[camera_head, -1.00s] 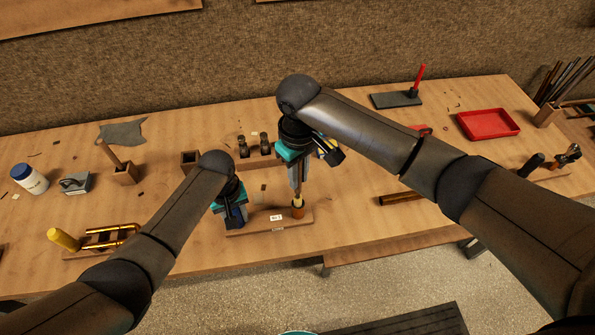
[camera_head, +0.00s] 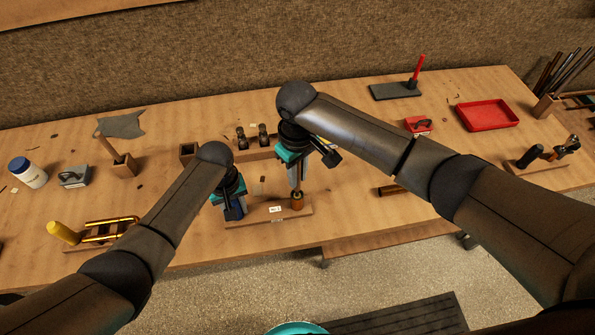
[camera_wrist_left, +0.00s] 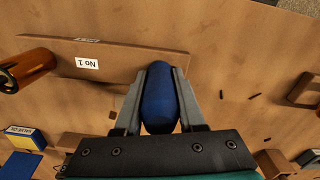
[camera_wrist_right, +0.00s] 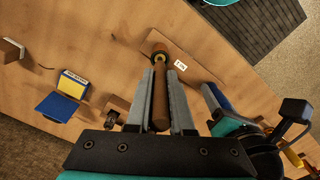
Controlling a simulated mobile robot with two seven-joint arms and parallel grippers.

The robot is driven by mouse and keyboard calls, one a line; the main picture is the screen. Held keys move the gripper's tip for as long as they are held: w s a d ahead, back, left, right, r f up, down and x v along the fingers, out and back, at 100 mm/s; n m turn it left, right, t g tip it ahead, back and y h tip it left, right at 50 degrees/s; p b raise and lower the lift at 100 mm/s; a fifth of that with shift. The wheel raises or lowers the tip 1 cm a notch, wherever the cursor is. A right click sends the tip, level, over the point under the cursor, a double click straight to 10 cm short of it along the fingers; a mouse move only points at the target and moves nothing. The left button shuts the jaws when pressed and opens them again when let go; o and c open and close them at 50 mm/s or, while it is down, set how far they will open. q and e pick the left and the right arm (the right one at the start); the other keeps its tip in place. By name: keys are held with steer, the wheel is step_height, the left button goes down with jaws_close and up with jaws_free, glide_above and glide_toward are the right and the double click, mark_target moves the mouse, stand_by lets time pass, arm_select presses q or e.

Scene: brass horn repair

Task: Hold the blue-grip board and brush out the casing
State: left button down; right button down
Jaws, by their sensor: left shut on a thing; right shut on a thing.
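The wooden board (camera_head: 245,220), labelled "No 1", lies near the bench's front edge. The copper-brown casing (camera_head: 297,201) stands upright on its right end; it also shows in the left wrist view (camera_wrist_left: 28,70). My left gripper (camera_head: 234,208) is shut on the board's blue grip (camera_wrist_left: 160,95). My right gripper (camera_head: 296,178) is above the casing, shut on the brush's wooden handle (camera_wrist_right: 160,108). The brush points down, its pale lower part at the casing's mouth; the bristles are hidden, seemingly inside the casing.
A yellow-handled brass part (camera_head: 62,233) lies left. A red tray (camera_head: 487,115) and a red-topped block (camera_head: 418,124) are right.

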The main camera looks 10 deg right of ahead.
stand_by(0.3)
steer(key=shift+r, duration=2.5)
steer(key=shift+f, duration=0.15)
steer(key=shift+f, duration=2.3)
steer(key=shift+r, duration=2.45)
steer(key=shift+r, duration=2.5)
